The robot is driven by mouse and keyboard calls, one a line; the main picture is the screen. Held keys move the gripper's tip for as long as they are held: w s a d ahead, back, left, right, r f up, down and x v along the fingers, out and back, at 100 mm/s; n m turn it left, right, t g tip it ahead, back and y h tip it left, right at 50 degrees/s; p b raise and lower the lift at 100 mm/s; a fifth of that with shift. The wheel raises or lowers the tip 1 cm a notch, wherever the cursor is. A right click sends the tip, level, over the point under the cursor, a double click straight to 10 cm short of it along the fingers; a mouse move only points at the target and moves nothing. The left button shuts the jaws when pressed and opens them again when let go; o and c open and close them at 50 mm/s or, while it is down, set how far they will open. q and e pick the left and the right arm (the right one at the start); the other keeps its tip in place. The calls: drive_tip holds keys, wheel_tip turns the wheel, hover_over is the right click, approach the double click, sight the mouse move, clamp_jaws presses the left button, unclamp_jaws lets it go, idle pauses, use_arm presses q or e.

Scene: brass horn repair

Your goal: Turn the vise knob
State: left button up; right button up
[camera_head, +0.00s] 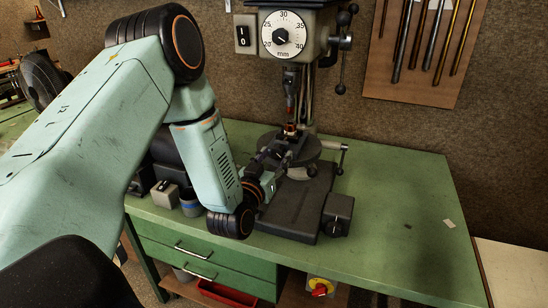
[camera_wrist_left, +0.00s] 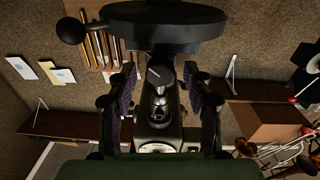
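My left gripper (camera_head: 284,148) is at the drill press's round work table (camera_head: 313,151), its dark fingers partly merging with the dark metal. In the left wrist view my left gripper (camera_wrist_left: 163,92) has its two fingers wide apart, with nothing held between them. The drill chuck (camera_wrist_left: 160,100) shows in the gap beyond. A small copper-coloured part (camera_head: 290,128) sits just above the fingertips in the head view. I cannot clearly make out a vise knob; a dark block with a small knob (camera_head: 337,214) stands at the right of the press base. My right gripper is not in view.
The drill press head (camera_head: 292,35) rises above the green bench (camera_head: 400,200). A ball-ended crank (camera_head: 342,155) sticks out right of the table. A grey cup (camera_head: 190,203) stands left of the base. The bench's right part is mostly clear.

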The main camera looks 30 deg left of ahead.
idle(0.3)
use_arm(q)
drive_tip(key=v, duration=1.1)
drive_tip(key=shift+s, duration=0.4)
drive_tip(key=s+d+f+g+h+b, duration=0.1)
drive_tip(key=s+d+f+g+b, duration=0.15)
drive_tip(key=f, duration=0.45)
drive_tip(key=s+d+f+g+h+b, duration=0.1)
drive_tip(key=s+d+f+g+h, duration=0.2)
drive_tip(key=f, duration=0.5)
drive_tip(key=s+d+f+g+b, duration=0.1)
drive_tip(key=s+f+g+b, duration=0.1)
drive_tip(key=f+g, duration=0.35)
drive_tip(key=s+d+f+m+g+b, duration=0.1)
drive_tip(key=s+d+f+g+b, duration=0.1)
drive_tip(key=s+f+b, duration=0.6)
drive_tip(key=s+d+f+m+g+b, duration=0.1)
drive_tip(key=s+f+g+b, duration=0.4)
drive_tip(key=f, duration=1.3)
drive_tip(key=s+d+b, duration=0.1)
drive_tip(key=s+b, duration=0.2)
drive_tip(key=s, duration=0.3)
drive_tip(key=shift+s+f+m, duration=0.3)
